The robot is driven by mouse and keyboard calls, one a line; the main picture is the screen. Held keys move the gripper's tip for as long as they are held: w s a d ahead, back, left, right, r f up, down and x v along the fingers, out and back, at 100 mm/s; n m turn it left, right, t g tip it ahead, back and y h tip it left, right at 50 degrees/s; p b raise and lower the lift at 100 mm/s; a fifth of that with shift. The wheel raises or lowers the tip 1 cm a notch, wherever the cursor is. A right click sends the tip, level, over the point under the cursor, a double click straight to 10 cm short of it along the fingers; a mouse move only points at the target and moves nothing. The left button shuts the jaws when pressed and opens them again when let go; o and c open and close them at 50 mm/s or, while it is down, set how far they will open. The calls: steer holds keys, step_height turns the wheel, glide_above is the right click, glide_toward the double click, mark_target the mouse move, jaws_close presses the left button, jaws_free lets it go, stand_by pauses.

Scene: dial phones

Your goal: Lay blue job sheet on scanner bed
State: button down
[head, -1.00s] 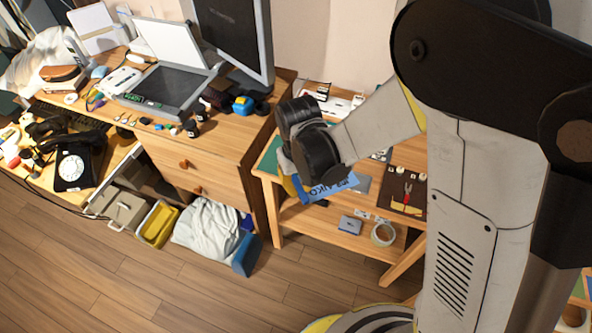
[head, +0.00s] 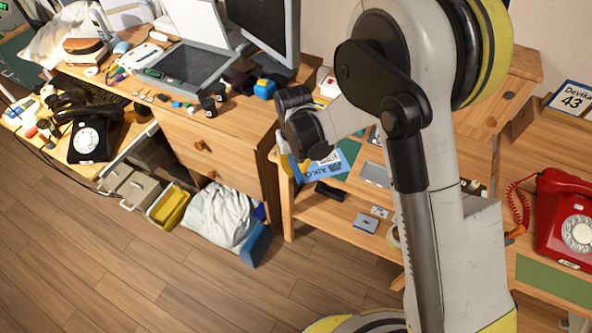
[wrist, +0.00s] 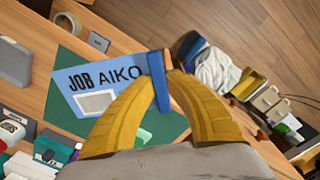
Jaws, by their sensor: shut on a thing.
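The blue job sheet (wrist: 99,75), printed "JOB AIKO", shows in the wrist view above a green mat. A raised blue strip (wrist: 160,82) at its edge stands between my yellow fingertips. My gripper (wrist: 163,62) is shut on this edge. In the head view the sheet (head: 318,169) hangs below my gripper (head: 298,168), partly hidden by my wrist, over the front of the low wooden table. The flat dark scanner bed (head: 187,64) lies on the desk to the upper left. Its white lid (head: 195,20) stands raised behind it. My gripper is apart from the scanner.
A monitor (head: 263,28) stands right of the scanner. A black dial phone (head: 88,139) is at left, a red one (head: 566,222) at right. Open floor (head: 120,235) lies in front.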

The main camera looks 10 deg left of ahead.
steer(key=c, duration=1.5)
jaws_free()
steer(key=shift+f, duration=0.1)
steer(key=shift+o, duration=0.2)
steer(key=d+r+m+t+p, duration=0.1)
steer(key=d+r+p, duration=0.2)
steer(key=r, duration=0.7)
steer(key=d+r+p, duration=0.2)
steer(key=d+r, duration=0.1)
steer(key=r, duration=0.7)
steer(key=s+d+r+m+t, duration=0.2)
steer(key=s+d+r+t, duration=0.1)
steer(key=s+d+r, duration=0.2)
steer(key=s+d+r+m+t, duration=0.1)
steer(key=s+d+r+t, duration=0.1)
steer(key=s+d+r, duration=0.4)
steer(key=s+d, duration=0.4)
steer(key=d, duration=0.3)
steer(key=shift+d+m+t, duration=0.25)
steer(key=shift+m+t, duration=0.15)
steer(key=shift+o, duration=0.8)
steer(key=shift+s+d+f, duration=0.15)
steer(key=shift+s+d, duration=0.2)
